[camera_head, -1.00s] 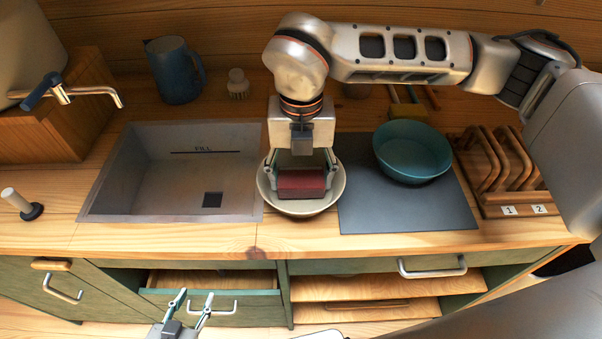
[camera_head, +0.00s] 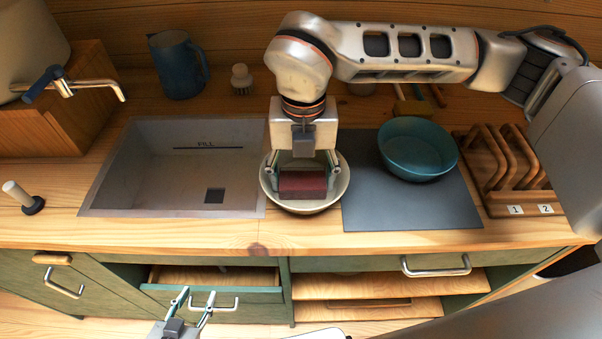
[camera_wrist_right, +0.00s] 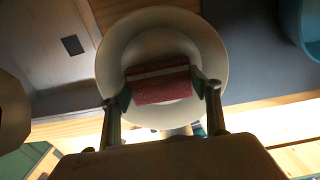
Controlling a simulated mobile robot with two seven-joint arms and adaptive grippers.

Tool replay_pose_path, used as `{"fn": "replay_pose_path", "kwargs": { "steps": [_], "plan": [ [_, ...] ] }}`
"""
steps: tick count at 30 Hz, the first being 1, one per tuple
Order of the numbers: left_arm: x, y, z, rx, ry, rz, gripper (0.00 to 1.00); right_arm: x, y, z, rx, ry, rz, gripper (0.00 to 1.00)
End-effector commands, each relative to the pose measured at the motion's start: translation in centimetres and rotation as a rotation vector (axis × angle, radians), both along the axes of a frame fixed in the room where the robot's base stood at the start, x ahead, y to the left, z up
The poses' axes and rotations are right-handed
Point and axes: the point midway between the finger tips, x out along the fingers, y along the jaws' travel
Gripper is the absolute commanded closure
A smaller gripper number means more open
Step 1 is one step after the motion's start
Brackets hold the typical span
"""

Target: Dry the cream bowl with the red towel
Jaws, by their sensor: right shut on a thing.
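The cream bowl (camera_head: 338,192) stands upright on the wooden counter between the sink and the grey mat; it also shows in the right wrist view (camera_wrist_right: 114,58). The folded red towel (camera_head: 303,185) is a small block inside the bowl's outline; it also shows in the right wrist view (camera_wrist_right: 160,87). My right gripper (camera_head: 303,172) points down over the bowl and is shut on the towel, one finger at each end. Whether the towel touches the bowl's inside is hard to tell. My left gripper (camera_head: 192,304) is low in front of the cabinet, fingers apart and empty.
The sink (camera_head: 240,195) lies left of the bowl. A teal bowl (camera_head: 417,150) sits on the grey mat (camera_head: 400,215) to the right. A wooden rack (camera_head: 506,195) with labels 1 and 2 stands further right. A blue jug (camera_head: 178,68) and a brush (camera_head: 241,80) are behind. A drawer (camera_head: 210,278) is open below.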

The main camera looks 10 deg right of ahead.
Motion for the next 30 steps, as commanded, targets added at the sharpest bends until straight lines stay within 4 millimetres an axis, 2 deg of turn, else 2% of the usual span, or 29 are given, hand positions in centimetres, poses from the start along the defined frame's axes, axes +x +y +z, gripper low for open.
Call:
{"fn": "replay_pose_path", "kwargs": {
  "steps": [7,15,30],
  "plan": [
    [0.0,0.0,0.0,0.0,0.0,0.0,0.6,-0.1,-0.9,0.1,-0.002,0.001,-0.001,0.55],
    [-0.1,0.0,-0.5,0.0,0.003,0.0,0.6,0.6,-1.4,-0.2,-0.002,0.0,-0.001,0.55],
    [-0.3,0.0,-0.8,0.0,0.007,0.0,0.6,1.5,-0.3,0.1,-0.001,0.001,0.001,0.55]
  ]
}}
